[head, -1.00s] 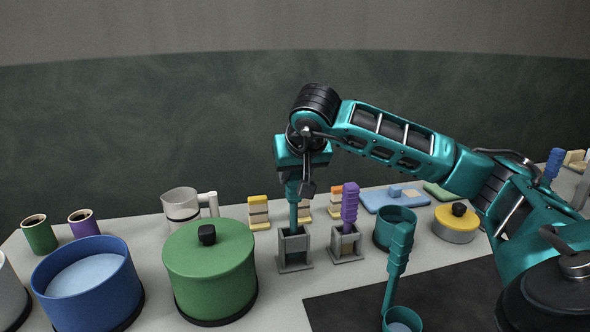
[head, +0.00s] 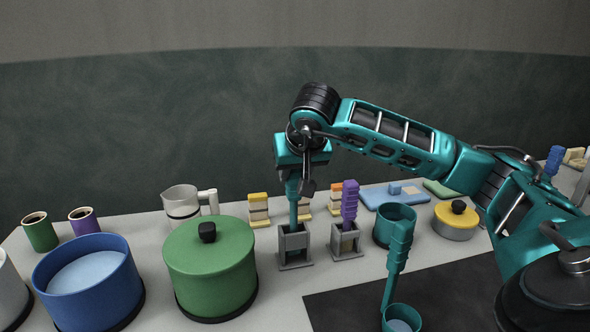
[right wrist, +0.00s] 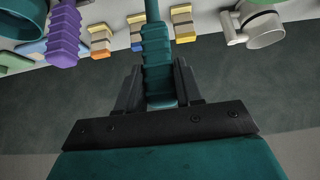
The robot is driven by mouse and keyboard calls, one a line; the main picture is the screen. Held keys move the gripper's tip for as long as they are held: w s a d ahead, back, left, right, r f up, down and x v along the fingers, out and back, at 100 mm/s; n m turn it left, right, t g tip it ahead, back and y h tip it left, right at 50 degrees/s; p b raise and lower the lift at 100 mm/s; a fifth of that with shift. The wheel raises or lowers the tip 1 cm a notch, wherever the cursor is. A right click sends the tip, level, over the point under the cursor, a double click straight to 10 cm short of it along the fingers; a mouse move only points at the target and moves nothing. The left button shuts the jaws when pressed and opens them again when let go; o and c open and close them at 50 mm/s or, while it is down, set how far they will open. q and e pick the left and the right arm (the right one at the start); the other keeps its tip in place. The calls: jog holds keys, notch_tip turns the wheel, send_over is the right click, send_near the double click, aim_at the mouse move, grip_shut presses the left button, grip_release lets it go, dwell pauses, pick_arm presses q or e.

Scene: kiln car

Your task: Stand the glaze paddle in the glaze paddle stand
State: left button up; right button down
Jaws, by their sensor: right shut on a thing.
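The glaze paddle has a ribbed teal handle, which shows between my fingers in the right wrist view (right wrist: 156,50). In the head view the paddle (head: 293,205) hangs about upright, its lower part going down to the open top of a grey glaze paddle stand (head: 295,256). Whether its tip rests on the stand's floor is hidden. My right gripper (right wrist: 158,88) is shut on the handle; in the head view it points down above the stand, its fingers hard to make out. My left gripper is not in view.
Just right, a similar grey stand (head: 346,243) holds a purple-handled tool (head: 350,203). A green lidded pot (head: 211,270) stands close on the left. A teal container (head: 388,228) and a teal-handled ladle (head: 398,255) are to the right. Stacked blocks (head: 258,210) stand behind.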

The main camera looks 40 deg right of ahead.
jog(key=shift+f+b, duration=0.45)
jog(key=shift+f, duration=0.15)
dwell(1.0)
jog(key=c, duration=0.7)
grip_release()
jog(key=shift+o, duration=0.2)
jog(key=p+v, duration=0.4)
jog(key=v, duration=0.4)
dwell(1.1)
dwell(0.4)
